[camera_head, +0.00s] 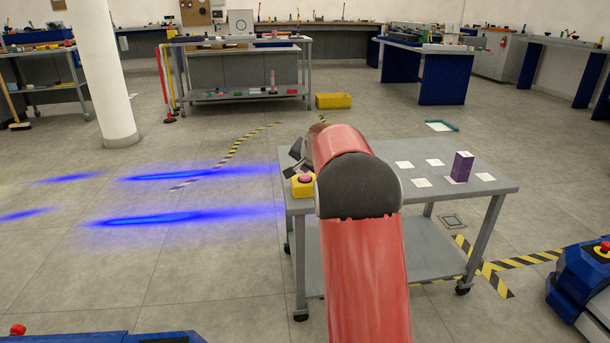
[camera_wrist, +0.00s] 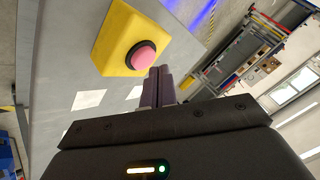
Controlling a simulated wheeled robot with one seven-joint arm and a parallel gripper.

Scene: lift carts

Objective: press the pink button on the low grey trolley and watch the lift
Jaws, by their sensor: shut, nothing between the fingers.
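The low grey trolley (camera_head: 440,202) stands right of centre in the head view, on castors. A yellow box with a pink button (camera_head: 304,178) sits at its near left corner. In the wrist view the pink button (camera_wrist: 143,57) stands in a black ring on the yellow box (camera_wrist: 112,44). My gripper (camera_wrist: 160,72) is shut and empty, its fingertips close beside the button's lower right edge in that picture. I cannot tell whether they touch it. In the head view my gripper (camera_head: 293,162) is partly hidden by my red arm, just behind the yellow box.
A purple block (camera_head: 461,167) and several white squares (camera_head: 436,162) are on the trolley top. A blue machine with a red knob (camera_head: 590,272) stands at the right edge. A white pillar (camera_head: 103,70) stands at left. Open floor lies left of the trolley.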

